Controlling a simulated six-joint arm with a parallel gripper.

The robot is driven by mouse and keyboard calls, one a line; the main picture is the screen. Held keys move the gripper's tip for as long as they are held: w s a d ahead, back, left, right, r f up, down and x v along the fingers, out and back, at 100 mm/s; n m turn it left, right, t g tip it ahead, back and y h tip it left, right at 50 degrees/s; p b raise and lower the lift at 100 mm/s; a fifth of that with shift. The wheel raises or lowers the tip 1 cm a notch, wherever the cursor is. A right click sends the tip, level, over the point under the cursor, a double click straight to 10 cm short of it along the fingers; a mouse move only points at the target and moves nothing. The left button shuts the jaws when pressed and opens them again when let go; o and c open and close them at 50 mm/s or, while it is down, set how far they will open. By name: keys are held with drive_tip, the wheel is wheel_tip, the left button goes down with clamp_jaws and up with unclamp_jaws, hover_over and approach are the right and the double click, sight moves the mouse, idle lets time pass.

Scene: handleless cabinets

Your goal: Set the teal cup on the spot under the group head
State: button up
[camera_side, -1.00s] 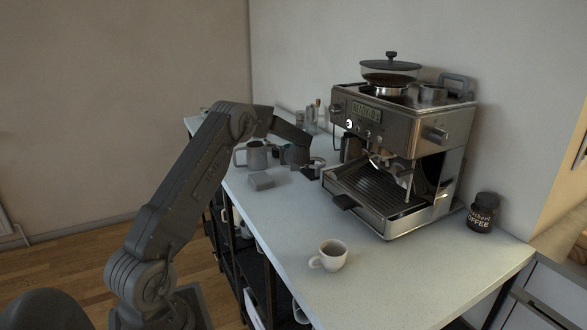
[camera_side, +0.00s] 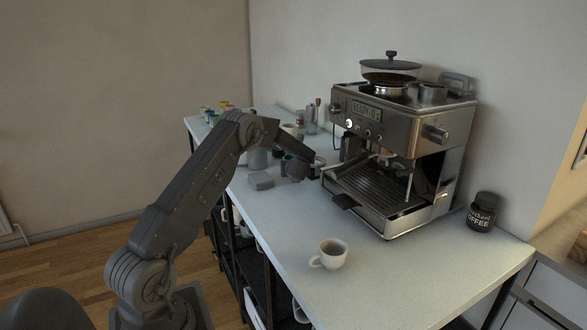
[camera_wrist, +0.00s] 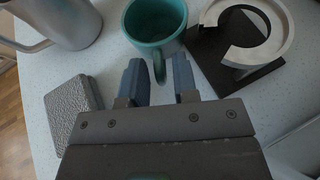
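The teal cup (camera_wrist: 155,24) stands on the counter at the top middle of the wrist view, its mouth facing up and its handle toward me. My gripper (camera_wrist: 159,72) is open, with one finger on each side of the handle; I cannot tell whether they touch it. In the side view my gripper (camera_side: 296,170) is low over the counter, left of the coffee machine (camera_side: 400,140), and largely hides the cup. The drip tray (camera_side: 372,192) under the group head is bare.
A metal pitcher (camera_wrist: 65,18) and a grey textured block (camera_wrist: 70,108) are left of the cup. A black stand with a pale ring (camera_wrist: 247,38) is close on its right. A white cup (camera_side: 331,256) stands at the front, and a coffee jar (camera_side: 482,212) at the right.

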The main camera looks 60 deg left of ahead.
drive_tip(key=shift+o, duration=0.6)
drive_tip(key=shift+r, duration=0.1)
